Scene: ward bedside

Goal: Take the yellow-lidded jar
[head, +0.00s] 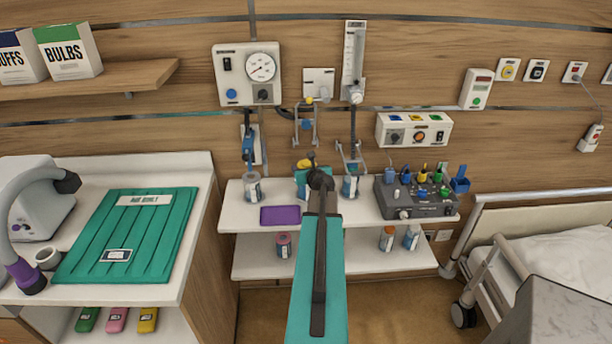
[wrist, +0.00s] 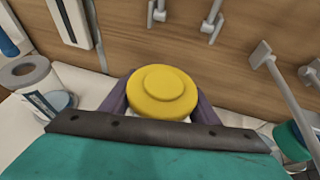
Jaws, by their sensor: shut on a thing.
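The yellow-lidded jar shows its round yellow lid (wrist: 163,90) in the middle of the wrist view, with a sliver of pale body below it. In the head view the lid (head: 305,164) shows just behind the end of my arm, over the upper shelf. My gripper (wrist: 160,102) is shut on the jar, with a purple-grey finger on either side, below the lid. In the head view my arm hides most of the gripper and the jar's body. I cannot tell whether the jar's base touches the shelf.
Jars stand on the upper shelf (head: 232,220) to the left (head: 253,188) and right (head: 350,187). A purple tray (head: 280,215) lies left of my arm, and a dark control box (head: 415,198) is at right. Wall fittings (head: 304,127) hang close behind.

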